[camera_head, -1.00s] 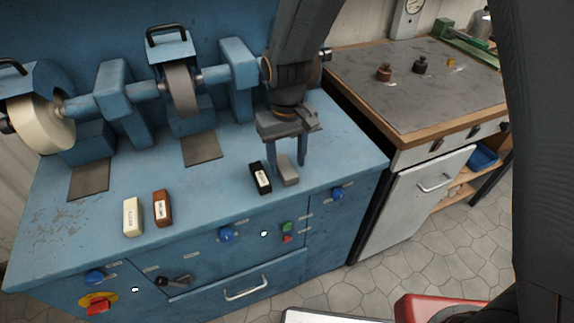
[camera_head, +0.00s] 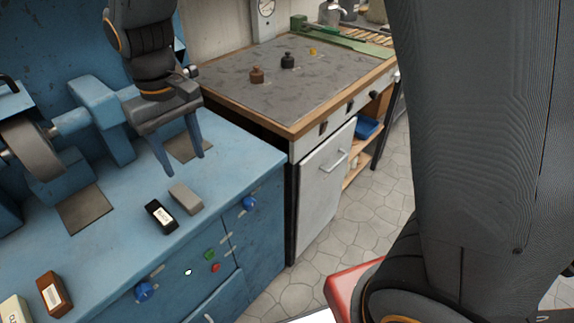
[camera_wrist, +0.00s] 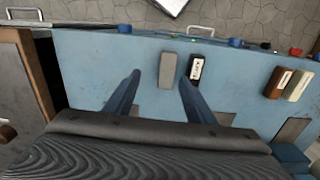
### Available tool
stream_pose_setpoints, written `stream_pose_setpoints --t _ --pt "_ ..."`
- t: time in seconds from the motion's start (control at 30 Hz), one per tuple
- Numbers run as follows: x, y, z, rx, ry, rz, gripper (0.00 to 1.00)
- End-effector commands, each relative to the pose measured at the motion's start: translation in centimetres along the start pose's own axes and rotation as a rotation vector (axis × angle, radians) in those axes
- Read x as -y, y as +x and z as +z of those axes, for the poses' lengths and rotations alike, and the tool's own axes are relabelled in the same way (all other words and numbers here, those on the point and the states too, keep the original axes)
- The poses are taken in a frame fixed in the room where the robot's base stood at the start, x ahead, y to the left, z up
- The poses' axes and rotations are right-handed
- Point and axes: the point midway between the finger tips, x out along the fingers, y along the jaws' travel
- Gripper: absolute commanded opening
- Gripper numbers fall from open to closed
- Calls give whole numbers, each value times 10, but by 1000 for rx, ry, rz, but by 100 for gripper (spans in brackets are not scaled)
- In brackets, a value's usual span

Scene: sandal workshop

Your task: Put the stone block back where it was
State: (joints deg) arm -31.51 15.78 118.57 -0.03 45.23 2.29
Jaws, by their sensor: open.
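The stone block (camera_head: 186,198), a plain grey bar, lies on the blue bench top (camera_head: 110,245) near its front edge, right beside a black labelled block (camera_head: 161,217). My gripper (camera_head: 185,163) is open and empty, behind and above the stone block and apart from it. In the wrist view the stone block (camera_wrist: 167,70) lies ahead between the two spread fingers (camera_wrist: 160,80), with the black block (camera_wrist: 195,68) just to its right.
A brown labelled block (camera_head: 54,295) and a cream one (camera_head: 14,309) lie farther left. Grinder wheels (camera_head: 28,148) stand at the back left. A grey-topped workbench (camera_head: 320,85) with small weights is at the right. Bench top right of the stone block is clear.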

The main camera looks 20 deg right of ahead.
Motion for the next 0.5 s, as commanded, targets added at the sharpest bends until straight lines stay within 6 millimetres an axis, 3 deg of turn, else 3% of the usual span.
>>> stream_pose_setpoints --t 0.17,0.3,0.5 --pt "-81 14 53 -20 169 2 50" --pt "-135 27 111 -41 315 8 50" --pt "-172 42 176 -63 462 18 50"
